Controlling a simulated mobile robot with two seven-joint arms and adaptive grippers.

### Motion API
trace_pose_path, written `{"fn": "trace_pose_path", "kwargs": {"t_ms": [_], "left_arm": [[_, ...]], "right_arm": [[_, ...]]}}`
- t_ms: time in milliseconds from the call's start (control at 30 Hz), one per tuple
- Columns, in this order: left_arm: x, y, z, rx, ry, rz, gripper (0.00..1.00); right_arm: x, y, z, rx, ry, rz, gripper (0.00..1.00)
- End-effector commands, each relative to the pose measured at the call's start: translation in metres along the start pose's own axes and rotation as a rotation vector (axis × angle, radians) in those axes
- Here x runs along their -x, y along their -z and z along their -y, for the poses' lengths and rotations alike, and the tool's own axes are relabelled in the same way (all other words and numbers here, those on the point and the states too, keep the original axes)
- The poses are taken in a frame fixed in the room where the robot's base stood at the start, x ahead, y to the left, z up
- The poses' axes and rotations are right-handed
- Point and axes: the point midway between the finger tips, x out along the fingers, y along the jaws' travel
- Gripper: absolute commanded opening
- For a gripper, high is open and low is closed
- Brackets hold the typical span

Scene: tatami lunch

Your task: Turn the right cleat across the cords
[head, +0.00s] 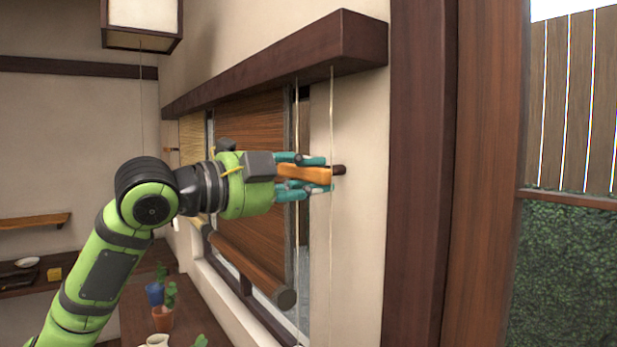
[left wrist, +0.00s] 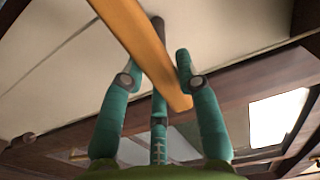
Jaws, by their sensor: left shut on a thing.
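The right cleat (head: 305,174) is an orange wooden bar, lying roughly level beside a dark peg (head: 339,170) on the pale wall. My left gripper (head: 302,176) is shut on it, teal fingers above and below. In the left wrist view the cleat (left wrist: 143,45) runs slantwise between the fingers of my left gripper (left wrist: 158,90). Two thin pale cords (head: 332,115) hang from the dark wooden headbox (head: 290,60). One passes by the cleat's right end; the other is partly hidden behind the fingers. My right gripper is not in view.
A brown blind (head: 252,140) with a rolled lower end (head: 255,270) hangs left of the cords. A dark wooden post (head: 420,180) stands to the right. Below are a blue pot (head: 154,293), a terracotta pot (head: 163,318) and a hanging lamp (head: 142,22) above.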

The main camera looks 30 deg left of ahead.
Motion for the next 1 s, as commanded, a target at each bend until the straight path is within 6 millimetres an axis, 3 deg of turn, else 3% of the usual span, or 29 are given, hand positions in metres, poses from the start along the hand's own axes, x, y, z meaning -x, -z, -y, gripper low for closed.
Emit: {"fn": "trace_pose_path", "kwargs": {"t_ms": [167, 200, 233, 633, 1000], "left_arm": [[0.000, 0.000, 0.001, -0.006, 0.003, 0.001, 0.00], [0.000, 0.000, 0.001, -0.006, 0.003, 0.001, 0.44], [0.000, 0.000, 0.001, -0.006, 0.003, 0.001, 0.56], [0.003, -0.001, 0.000, -0.002, 0.001, 0.002, 0.57], [0.047, -0.003, -0.002, 0.002, -0.003, 0.007, 0.57]], "right_arm": [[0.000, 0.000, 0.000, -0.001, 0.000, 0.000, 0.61], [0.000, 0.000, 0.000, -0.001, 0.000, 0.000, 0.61], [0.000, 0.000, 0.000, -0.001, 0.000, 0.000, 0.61], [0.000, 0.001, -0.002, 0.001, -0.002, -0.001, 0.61], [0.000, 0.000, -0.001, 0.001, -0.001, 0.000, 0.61]]}}
